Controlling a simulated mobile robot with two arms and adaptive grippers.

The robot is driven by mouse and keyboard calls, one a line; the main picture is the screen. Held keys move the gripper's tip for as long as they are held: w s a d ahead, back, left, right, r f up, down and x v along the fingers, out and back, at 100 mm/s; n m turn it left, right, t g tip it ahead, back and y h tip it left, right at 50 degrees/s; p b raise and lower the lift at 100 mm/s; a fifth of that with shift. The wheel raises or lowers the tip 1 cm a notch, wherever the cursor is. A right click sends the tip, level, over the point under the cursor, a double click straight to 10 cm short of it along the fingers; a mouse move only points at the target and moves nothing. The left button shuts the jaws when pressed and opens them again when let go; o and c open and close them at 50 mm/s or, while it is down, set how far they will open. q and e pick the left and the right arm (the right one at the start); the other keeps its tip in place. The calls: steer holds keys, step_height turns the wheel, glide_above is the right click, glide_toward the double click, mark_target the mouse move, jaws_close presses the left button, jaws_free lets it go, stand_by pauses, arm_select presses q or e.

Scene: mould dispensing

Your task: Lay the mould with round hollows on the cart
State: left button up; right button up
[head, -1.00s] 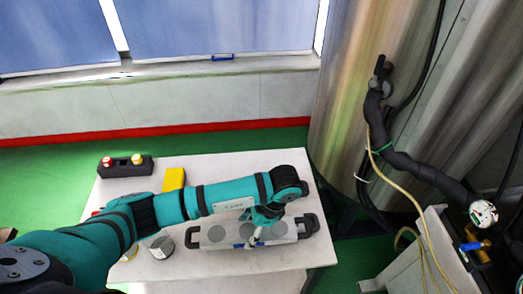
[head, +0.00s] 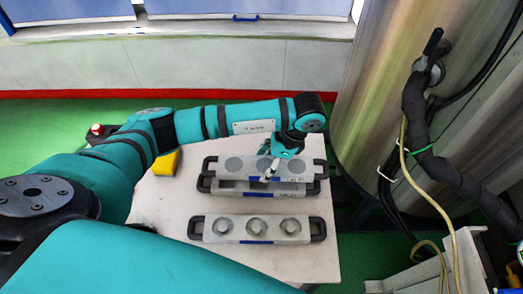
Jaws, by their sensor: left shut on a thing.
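My left gripper (head: 270,172) is shut on a pale grey mould (head: 215,168) with round grey hollows and dark end handles. The held mould is level and overlaps a second mould (head: 230,186), which is mostly hidden behind it; whether they touch is not clear. A third mould (head: 231,236), with several-sided ring shapes in its hollows, lies apart, nearer to me, on the white top (head: 180,205). I cannot tell whether this white top is the cart. My right gripper is not in view.
A red button (head: 96,129) is at the far left. A large steel tank (head: 378,100) with dark pipes stands close on the right.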

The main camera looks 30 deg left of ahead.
arm_select(q)
steer(key=w+a, duration=0.2)
steer(key=w, duration=0.1)
steer(key=w+a, duration=0.1)
steer(key=w, duration=0.1)
steer(key=shift+w+a+f, duration=0.1)
steer(key=shift+a+f, duration=0.2)
steer(key=shift+f, duration=0.05)
steer(key=w+a, duration=0.1)
steer(key=w+a+b, duration=0.1)
steer(key=w, duration=0.1)
steer(key=shift+w+a+f, duration=0.1)
steer(key=shift+f, duration=0.05)
steer(key=shift+w+a, duration=0.15)
steer(key=shift+f, duration=1.7)
steer(key=o, duration=1.7)
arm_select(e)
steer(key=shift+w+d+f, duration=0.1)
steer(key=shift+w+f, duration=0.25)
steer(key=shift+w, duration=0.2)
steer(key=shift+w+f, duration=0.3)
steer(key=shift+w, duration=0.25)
